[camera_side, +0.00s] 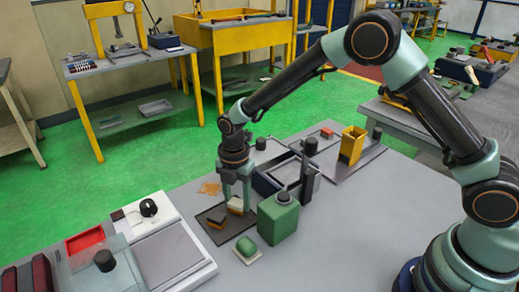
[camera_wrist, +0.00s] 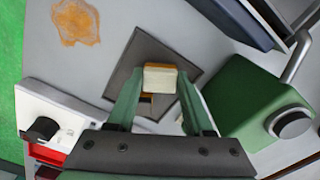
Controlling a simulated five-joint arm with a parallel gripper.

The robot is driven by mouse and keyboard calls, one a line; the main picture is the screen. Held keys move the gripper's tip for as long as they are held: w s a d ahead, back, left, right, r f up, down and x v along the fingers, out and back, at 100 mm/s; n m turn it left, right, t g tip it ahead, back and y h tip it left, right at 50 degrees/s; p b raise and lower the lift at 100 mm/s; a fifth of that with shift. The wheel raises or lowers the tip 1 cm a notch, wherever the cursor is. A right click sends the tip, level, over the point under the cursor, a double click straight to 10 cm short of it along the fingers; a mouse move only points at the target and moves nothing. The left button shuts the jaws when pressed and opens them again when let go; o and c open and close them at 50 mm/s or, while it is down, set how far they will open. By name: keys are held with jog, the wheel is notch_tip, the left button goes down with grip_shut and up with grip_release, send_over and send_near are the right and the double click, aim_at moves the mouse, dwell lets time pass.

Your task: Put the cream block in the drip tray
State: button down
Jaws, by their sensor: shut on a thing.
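My gripper (camera_side: 236,196) points down and is shut on the cream block (camera_side: 236,203), which has a tan side. In the wrist view the block (camera_wrist: 160,78) sits between the fingertips of my gripper (camera_wrist: 159,84). A flat dark square tray (camera_side: 219,236), probably the drip tray, lies beneath; it also shows in the wrist view (camera_wrist: 128,72). The block is over the tray; I cannot tell whether it touches anything below. A second, orange and dark block (camera_side: 216,220) is on the tray, partly hidden in the wrist view by the held block.
A green canister (camera_side: 278,219) stands close right of the tray. A green rounded item (camera_side: 246,247) is in front. A white device (camera_side: 170,250) and red box (camera_side: 85,240) are at left. A dark bin (camera_side: 266,182) is behind. An orange stain (camera_wrist: 76,21) marks the table.

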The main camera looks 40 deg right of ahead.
jog(key=shift+f, duration=0.35)
jog(key=shift+c, duration=0.3)
grip_release()
jog(key=shift+r, duration=0.15)
jog(key=shift+r, duration=3.4)
